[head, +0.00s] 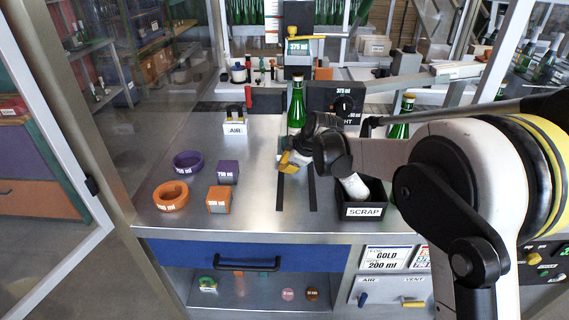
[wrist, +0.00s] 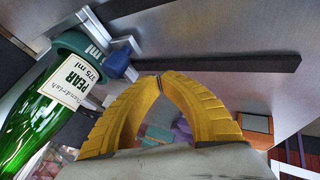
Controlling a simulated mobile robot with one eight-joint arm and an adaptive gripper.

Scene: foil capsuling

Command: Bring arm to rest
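My gripper (head: 284,166) hangs over the middle of the steel worktop, in front of a green bottle (head: 296,115) that stands upright under the press. In the wrist view my yellow fingers (wrist: 159,78) curve in and meet at their tips, with nothing seen between them. The bottle also shows in the wrist view (wrist: 45,115), left of the fingers and apart from them, with a pear 375 ml label and a teal ring around its base. My arm reaches in from the right and hides part of the worktop there.
A black scrap bin (head: 374,196) stands close to the right of my gripper, under my arm. Another green bottle (head: 399,129) stands behind my arm. The front-centre worktop is clear.

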